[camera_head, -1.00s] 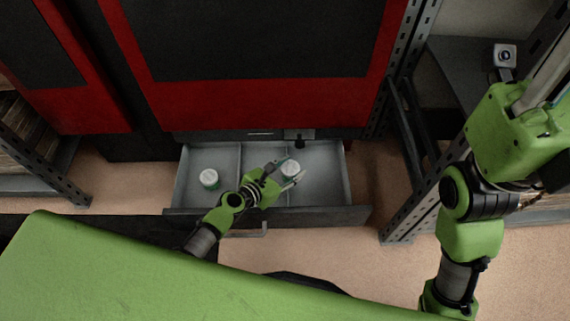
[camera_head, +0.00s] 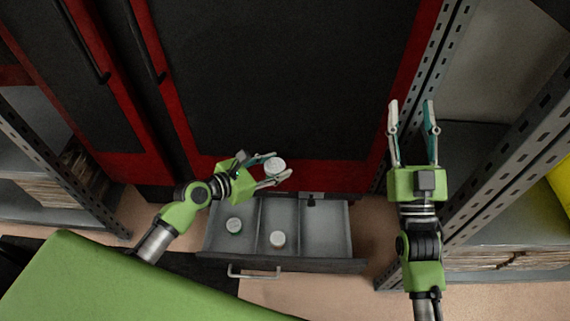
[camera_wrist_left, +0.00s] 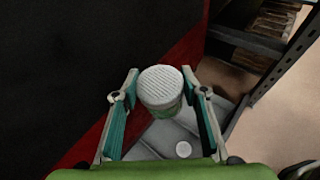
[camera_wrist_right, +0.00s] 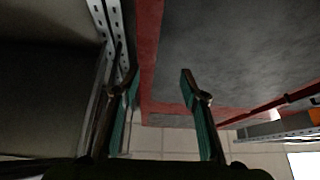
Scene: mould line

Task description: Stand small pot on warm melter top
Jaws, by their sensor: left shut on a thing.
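My left gripper (camera_head: 282,168) is shut on a small pot (camera_head: 274,165) with a white ribbed lid and a greenish body, held upright above the back of the open drawer. The held pot also shows in the left wrist view (camera_wrist_left: 160,86), between the two fingers. My right gripper (camera_head: 411,106) is open and empty, in front of the red and black cabinet's right edge. It also looks open and empty in the right wrist view (camera_wrist_right: 160,76). I cannot make out a melter top in these views.
The open grey drawer (camera_head: 330,235) has dividers. One white-lidded pot (camera_head: 234,225) stands in its left compartment and another (camera_head: 277,239) in the middle one. The red and black cabinet (camera_head: 290,80) rises behind. Metal shelf racks (camera_head: 475,180) stand on both sides.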

